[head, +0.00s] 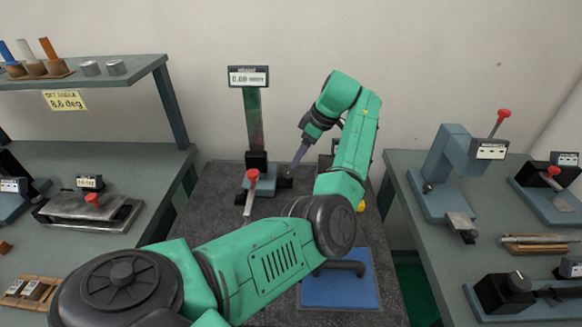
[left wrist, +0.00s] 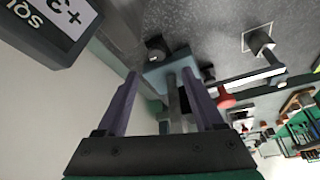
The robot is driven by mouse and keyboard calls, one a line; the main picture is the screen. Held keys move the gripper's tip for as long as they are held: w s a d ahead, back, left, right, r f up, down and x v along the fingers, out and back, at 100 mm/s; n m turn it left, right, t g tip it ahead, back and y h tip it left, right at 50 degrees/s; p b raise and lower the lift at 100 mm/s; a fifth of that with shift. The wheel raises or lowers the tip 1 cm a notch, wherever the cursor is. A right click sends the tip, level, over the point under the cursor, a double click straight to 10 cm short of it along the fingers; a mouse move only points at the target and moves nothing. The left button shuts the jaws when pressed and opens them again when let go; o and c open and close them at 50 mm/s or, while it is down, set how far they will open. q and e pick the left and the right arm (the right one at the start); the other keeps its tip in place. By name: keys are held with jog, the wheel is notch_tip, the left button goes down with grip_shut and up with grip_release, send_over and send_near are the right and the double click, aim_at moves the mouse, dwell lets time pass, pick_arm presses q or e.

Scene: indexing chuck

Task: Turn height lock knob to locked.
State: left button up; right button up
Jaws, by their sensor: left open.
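A height gauge stands on the dark granite bench, with a display (head: 248,77) on top of its green column (head: 253,120) and a blue-grey base (head: 246,182). A small black knob (head: 286,176) sits at the right of the base; it also shows in the left wrist view (left wrist: 157,48). I cannot read its setting. A red-tipped lever (head: 253,176) stands in front of the column. My left gripper (head: 291,168) is open, its purple fingers pointing down at the black knob. In the left wrist view the fingertips (left wrist: 160,75) straddle the base, with the knob just beyond; contact cannot be told.
A blue mat (head: 342,290) with a dark handle lies at the bench front, partly behind my arm. Side tables left (head: 130,160) and right (head: 405,170) carry other fixtures with red-tipped levers. A shelf (head: 120,72) holds colored pegs. The bench left of the gauge is clear.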

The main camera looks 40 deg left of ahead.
aim_at(288, 175)
pick_arm(q)
jog(key=x, duration=0.2)
jog(key=p+x, duration=0.1)
jog(key=x, duration=0.5)
jog(key=shift+w+a+f, duration=0.1)
jog(key=shift+w+a, duration=0.15)
jog(key=shift+w, duration=0.1)
jog(key=shift+f, duration=0.2)
jog(key=shift+s, duration=0.15)
pick_arm(e)
jog(key=shift+w+a+r, duration=0.2)
jog(key=shift+w+r, duration=0.15)
jog(key=shift+r, duration=0.1)
jog(key=shift+w+a+r, duration=0.2)
jog(key=shift+w+r, duration=0.15)
jog(key=shift+r, duration=0.1)
pick_arm(q)
jog(key=shift+f, duration=0.1)
jog(key=shift+c, duration=0.3)
grip_shut()
pick_arm(e)
jog(key=shift+r, duration=0.1)
